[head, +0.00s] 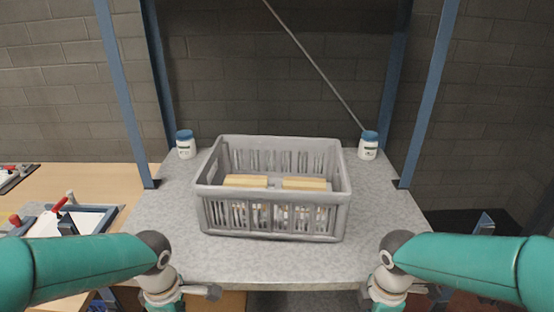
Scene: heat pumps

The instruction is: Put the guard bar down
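A thin grey bar (314,66), which looks like the guard bar, stands raised behind the table. It slants from the top edge of the head view down to the right, its lower end near the back right jar. Its upper end is cut off by the frame. My two teal arms come in at the lower left and lower right, bent at dark grey joints in front of the table's front edge. Neither arm is near the bar.
A grey crate (270,224) with wooden blocks (304,184) stands mid-table (175,225). White jars with blue lids stand at the back left (186,147) and back right (368,148). Blue posts (125,95) (430,95) rise at both sides. A wooden bench (85,180) is left.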

